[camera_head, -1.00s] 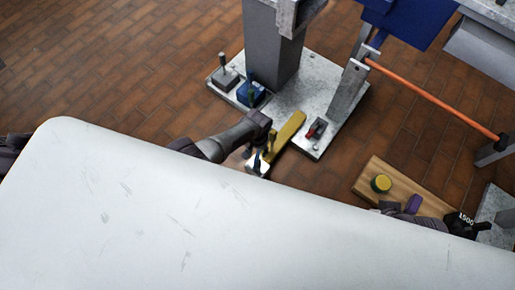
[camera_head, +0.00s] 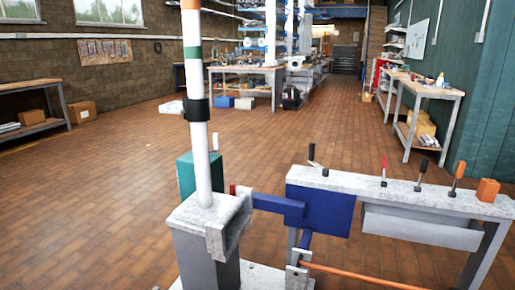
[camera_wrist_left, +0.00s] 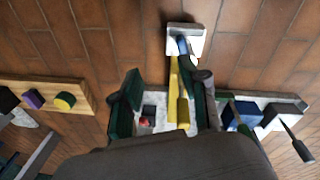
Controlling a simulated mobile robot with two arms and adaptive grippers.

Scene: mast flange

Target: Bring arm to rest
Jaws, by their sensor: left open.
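My left gripper (camera_wrist_left: 166,98) shows in the left wrist view, its dark fingers apart. A yellow bar (camera_wrist_left: 175,90) lies in the view between the fingers; I cannot tell any contact. A pale plate (camera_wrist_left: 186,32) with a blue part is at the bar's far end. In the head view a white mast (camera_head: 197,120) with green and orange bands stands upright on a grey pedestal (camera_head: 205,230). No gripper shows in the head view, and my right gripper is in neither current view.
A blue box (camera_head: 320,208) and an orange rod (camera_head: 360,276) are right of the pedestal in the head view. A bench (camera_head: 410,190) holds several tools. Open tiled floor lies left of the mast.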

